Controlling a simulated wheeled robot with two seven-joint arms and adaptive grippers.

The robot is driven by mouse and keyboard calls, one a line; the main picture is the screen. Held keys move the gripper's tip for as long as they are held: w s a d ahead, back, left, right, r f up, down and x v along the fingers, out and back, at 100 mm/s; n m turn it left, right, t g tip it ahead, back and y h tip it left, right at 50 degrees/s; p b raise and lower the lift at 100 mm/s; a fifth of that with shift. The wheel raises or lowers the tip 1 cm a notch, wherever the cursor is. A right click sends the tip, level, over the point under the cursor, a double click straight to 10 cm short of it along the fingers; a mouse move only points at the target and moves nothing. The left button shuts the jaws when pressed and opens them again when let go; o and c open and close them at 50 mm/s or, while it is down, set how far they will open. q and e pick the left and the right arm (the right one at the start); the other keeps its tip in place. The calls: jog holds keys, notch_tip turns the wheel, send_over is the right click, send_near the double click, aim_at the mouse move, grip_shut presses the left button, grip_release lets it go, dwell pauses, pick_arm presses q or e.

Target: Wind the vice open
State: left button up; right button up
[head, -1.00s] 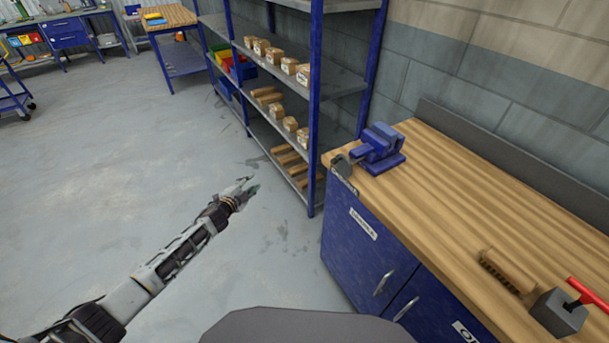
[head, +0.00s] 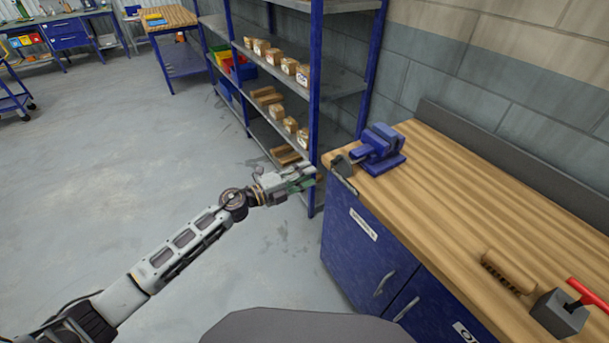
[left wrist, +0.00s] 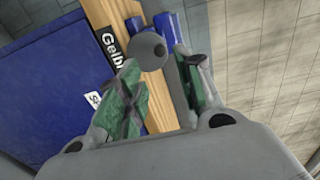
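The round grey end of the vice's screw and handle (left wrist: 149,47) shows beyond and between the fingertips, with blue vice body (left wrist: 170,28) behind. My right gripper is not in view.
A wooden brush (head: 509,271) and a grey block with a red handle (head: 562,312) lie on the bench at the right. A blue shelf rack (head: 316,100) with boxes stands behind my left arm. The floor (head: 110,180) to the left is clear.

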aim_at(332, 163)
pick_arm(q)
jog(key=shift+w+d, duration=0.1)
dwell(0.3)
jog(key=shift+x, duration=4.35)
